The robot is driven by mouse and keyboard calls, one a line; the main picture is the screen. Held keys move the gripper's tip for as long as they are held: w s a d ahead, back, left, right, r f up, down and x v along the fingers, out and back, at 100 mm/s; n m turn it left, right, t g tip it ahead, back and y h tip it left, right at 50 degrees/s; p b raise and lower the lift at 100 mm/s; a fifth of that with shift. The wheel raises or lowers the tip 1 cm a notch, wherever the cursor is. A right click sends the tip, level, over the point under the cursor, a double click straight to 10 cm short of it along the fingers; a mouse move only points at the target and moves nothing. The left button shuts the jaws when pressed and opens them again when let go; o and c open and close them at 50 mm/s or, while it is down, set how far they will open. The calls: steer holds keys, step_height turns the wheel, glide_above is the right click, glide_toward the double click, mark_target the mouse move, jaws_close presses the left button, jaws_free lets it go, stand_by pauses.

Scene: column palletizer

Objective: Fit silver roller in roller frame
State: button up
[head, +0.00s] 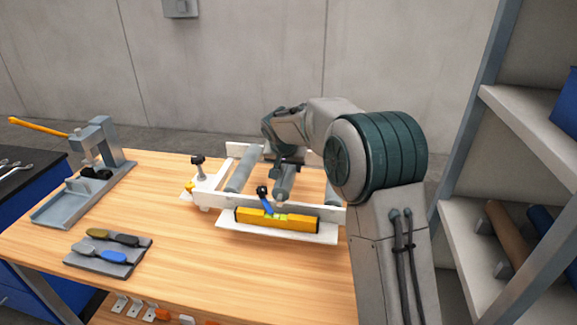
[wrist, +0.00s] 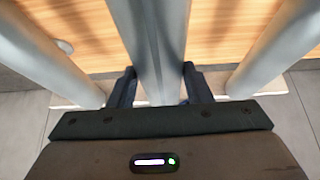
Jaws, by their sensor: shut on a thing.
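The silver roller (head: 285,183) is the middle one of three grey rollers in the head view. It also runs up the middle of the wrist view (wrist: 157,45). My gripper (wrist: 157,88) is shut on it, with one dark finger on each side. The white roller frame (head: 216,200) lies on the wooden workbench. The held roller is over or between the frame's rails, between a left roller (head: 241,168) and a right roller (head: 332,194). I cannot tell whether its ends sit in the frame. My arm hides part of the frame's right side.
A yellow level (head: 300,221) lies along the frame's front, beside a blue-handled lever (head: 265,203). A dark clamp knob (head: 198,160) stands at the frame's left. A grey tool tray (head: 108,262) and a grey press (head: 85,180) are left. Shelves (head: 490,215) stand right.

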steer(key=shift+f+b, duration=0.95)
stand_by(1.0)
steer(key=o, duration=1.5)
steer(key=shift+c, duration=0.2)
steer(key=shift+s+f, duration=0.1)
steer(key=b+v, duration=0.1)
steer(key=v, duration=1.3)
